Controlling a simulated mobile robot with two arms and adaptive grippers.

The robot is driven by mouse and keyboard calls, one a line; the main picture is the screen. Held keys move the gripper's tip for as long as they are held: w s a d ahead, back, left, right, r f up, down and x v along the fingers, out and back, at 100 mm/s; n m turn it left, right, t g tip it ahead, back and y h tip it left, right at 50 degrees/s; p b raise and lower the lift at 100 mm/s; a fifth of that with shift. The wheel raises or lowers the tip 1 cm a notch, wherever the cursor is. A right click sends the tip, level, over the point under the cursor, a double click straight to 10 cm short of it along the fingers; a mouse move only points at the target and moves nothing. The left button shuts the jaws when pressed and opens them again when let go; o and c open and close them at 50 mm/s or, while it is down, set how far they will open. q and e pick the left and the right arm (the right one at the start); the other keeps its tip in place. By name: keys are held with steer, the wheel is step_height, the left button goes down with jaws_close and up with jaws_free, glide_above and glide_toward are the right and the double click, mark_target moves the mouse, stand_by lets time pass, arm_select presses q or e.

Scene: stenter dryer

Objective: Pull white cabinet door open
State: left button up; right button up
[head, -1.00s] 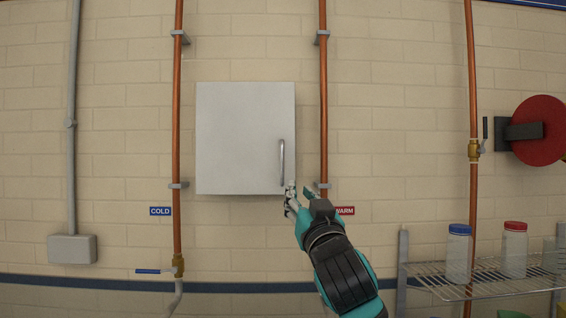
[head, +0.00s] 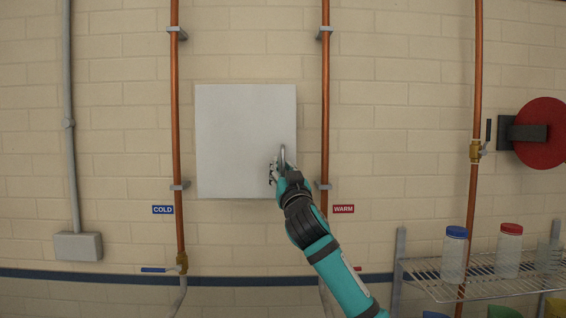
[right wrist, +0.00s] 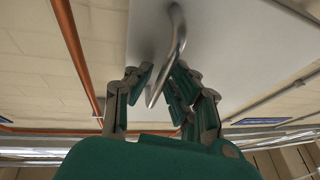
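The white cabinet door (head: 240,135) is shut, flat on the brick wall between two copper pipes. Its vertical metal handle (head: 283,156) is near the right edge, its lower part hidden by my right gripper (head: 278,172). In the right wrist view the door (right wrist: 225,50) fills the upper right. The handle (right wrist: 178,50) comes down between the spread fingers of my right gripper (right wrist: 160,85). The fingers are open, one on each side of the handle, with gaps showing. My left gripper is not in view.
Copper pipes (head: 175,110) and (head: 325,110) run close along both sides of the cabinet. A wire shelf (head: 480,285) with a blue-capped jar (head: 454,255) and a red-capped jar (head: 508,250) stands at lower right. A red hose reel (head: 545,133) is at far right.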

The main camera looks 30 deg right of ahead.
jaws_close()
stand_by(0.6)
